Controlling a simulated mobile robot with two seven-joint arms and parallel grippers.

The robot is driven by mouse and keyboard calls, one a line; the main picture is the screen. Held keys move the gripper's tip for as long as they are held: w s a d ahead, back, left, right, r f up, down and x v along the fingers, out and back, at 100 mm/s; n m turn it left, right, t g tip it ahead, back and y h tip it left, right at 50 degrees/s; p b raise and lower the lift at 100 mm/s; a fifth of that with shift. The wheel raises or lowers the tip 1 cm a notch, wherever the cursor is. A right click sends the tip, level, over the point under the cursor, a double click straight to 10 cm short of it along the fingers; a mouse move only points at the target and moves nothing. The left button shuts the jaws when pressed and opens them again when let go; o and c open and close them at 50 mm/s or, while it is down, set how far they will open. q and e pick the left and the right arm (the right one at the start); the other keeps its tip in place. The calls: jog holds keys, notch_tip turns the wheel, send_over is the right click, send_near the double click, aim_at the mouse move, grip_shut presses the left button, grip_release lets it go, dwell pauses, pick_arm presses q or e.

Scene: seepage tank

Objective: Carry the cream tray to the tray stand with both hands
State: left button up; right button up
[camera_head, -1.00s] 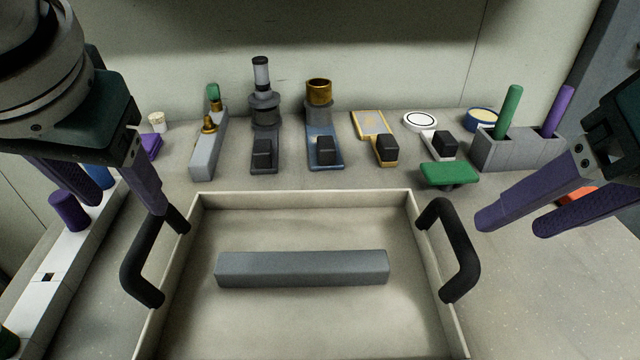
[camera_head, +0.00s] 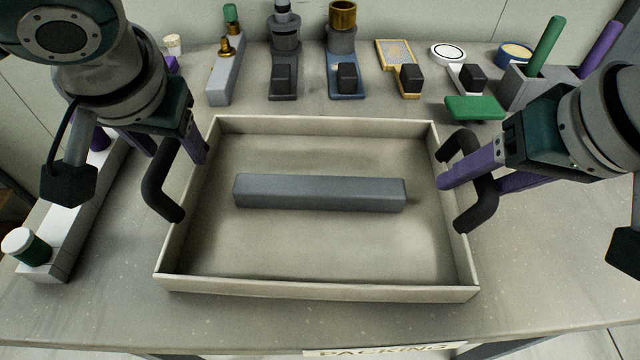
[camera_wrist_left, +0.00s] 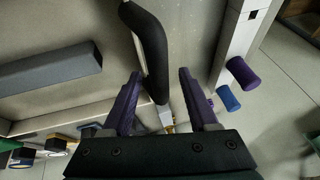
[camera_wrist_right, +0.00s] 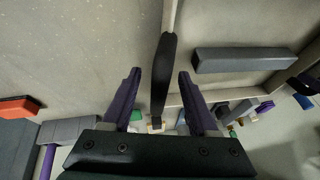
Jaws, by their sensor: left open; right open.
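The cream tray (camera_head: 320,290) sits on the table with a black handle on each short side and a grey bar (camera_head: 320,192) lying inside. My left gripper (camera_head: 178,152) is open at the left handle (camera_head: 160,188). In the left wrist view the handle (camera_wrist_left: 150,45) runs in between the two purple fingers, with a gap to each. My right gripper (camera_head: 468,180) is open at the right handle (camera_head: 484,200). In the right wrist view that handle (camera_wrist_right: 163,75) lies between the open fingers. I cannot make out a tray stand.
Several small fixtures, such as a blue-based one (camera_head: 346,82), line the back of the table. A green block (camera_head: 474,107) is near the tray's back right corner. A white rack (camera_head: 80,215) stands left of the tray.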

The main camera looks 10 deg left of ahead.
pick_arm(q)
jog(key=shift+c, duration=0.4)
pick_arm(e)
jog(key=shift+c, duration=0.4)
pick_arm(q)
grip_shut()
pick_arm(e)
grip_shut()
dwell(0.4)
